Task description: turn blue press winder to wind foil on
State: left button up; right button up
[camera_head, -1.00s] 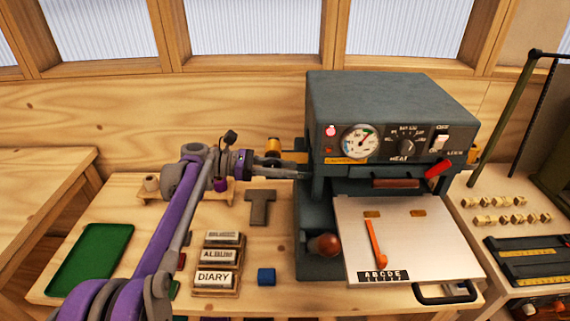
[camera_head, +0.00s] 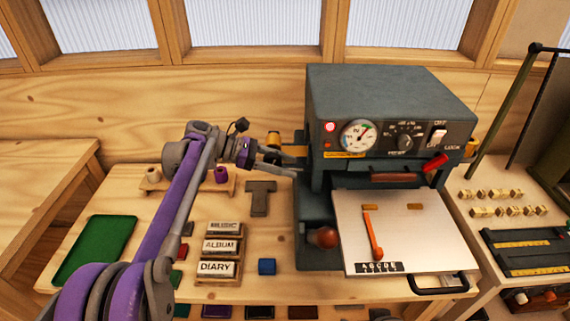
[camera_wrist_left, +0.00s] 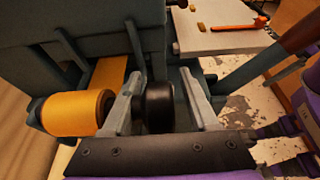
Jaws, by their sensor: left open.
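The blue-grey press (camera_head: 400,92) stands on the table with its dials facing me. A gold foil roll (camera_wrist_left: 75,112) sits at its left side, and a gold strip runs from it into the press. A black round knob (camera_wrist_left: 158,105), which looks like the winder, shows beside the roll in the left wrist view. My left gripper (camera_wrist_left: 160,82) is open at the press's left side (camera_head: 290,168), with one finger on each side of the knob. Whether either finger touches the knob cannot be told. The right gripper is not in view.
A silver press bed (camera_head: 395,225) with an orange-red lever (camera_head: 371,232) juts forward. Left of the press lie a grey T-shaped piece (camera_head: 260,198), lettered blocks (camera_head: 220,246), a blue cube (camera_head: 267,266) and a green tray (camera_head: 95,250). A rack with small brass pieces stands right.

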pick_arm(q)
send_near(264, 159)
jog(key=x, duration=0.4)
jog(key=shift+w+d+f, duration=0.1)
jog(key=shift+w+d, duration=0.05)
jog(key=shift+d, duration=0.2)
